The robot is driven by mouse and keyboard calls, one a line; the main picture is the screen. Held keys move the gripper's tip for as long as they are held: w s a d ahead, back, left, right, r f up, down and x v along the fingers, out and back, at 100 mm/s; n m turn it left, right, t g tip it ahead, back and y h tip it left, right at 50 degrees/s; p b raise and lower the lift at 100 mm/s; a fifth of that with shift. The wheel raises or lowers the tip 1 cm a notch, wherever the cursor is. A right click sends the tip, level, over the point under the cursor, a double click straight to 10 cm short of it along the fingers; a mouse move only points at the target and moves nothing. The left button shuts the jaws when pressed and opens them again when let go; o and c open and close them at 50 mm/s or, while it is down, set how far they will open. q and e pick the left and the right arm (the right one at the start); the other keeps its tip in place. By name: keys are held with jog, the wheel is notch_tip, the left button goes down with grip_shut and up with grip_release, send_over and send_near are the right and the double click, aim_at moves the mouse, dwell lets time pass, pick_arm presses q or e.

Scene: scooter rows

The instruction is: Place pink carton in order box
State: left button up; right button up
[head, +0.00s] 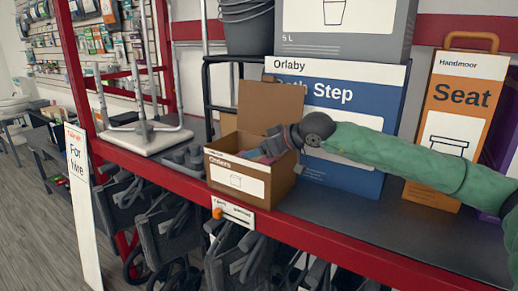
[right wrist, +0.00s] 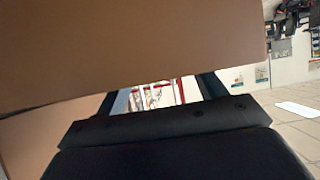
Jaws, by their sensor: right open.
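The order box (head: 238,185) is a brown cardboard box labelled "Orders". It stands on the shelf in the head view with its lid flap up. My right gripper (head: 262,156) reaches into its open top from the right and is open. A small pinkish patch (head: 247,153) shows inside the box by the fingers; it may be the pink carton, mostly hidden by the box wall and gripper. In the right wrist view, the fingers (right wrist: 158,98) stand apart with nothing seen between them, and brown cardboard (right wrist: 130,45) fills the upper part. My left gripper is not in view.
A blue "Bath Step" box (head: 350,170) stands behind my right arm, and an orange "Seat" box (head: 445,130) is to its right. The front right of the shelf (head: 400,225) is clear.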

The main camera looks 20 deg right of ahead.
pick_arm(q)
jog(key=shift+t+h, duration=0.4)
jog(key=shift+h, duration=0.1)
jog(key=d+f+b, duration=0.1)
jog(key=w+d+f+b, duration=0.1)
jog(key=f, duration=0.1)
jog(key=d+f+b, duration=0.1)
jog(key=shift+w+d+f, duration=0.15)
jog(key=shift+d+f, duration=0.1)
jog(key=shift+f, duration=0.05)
pick_arm(e)
jog(key=v, duration=1.2)
jog(key=shift+r, duration=0.2)
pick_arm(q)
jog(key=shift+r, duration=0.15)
pick_arm(e)
jog(key=shift+s, duration=0.1)
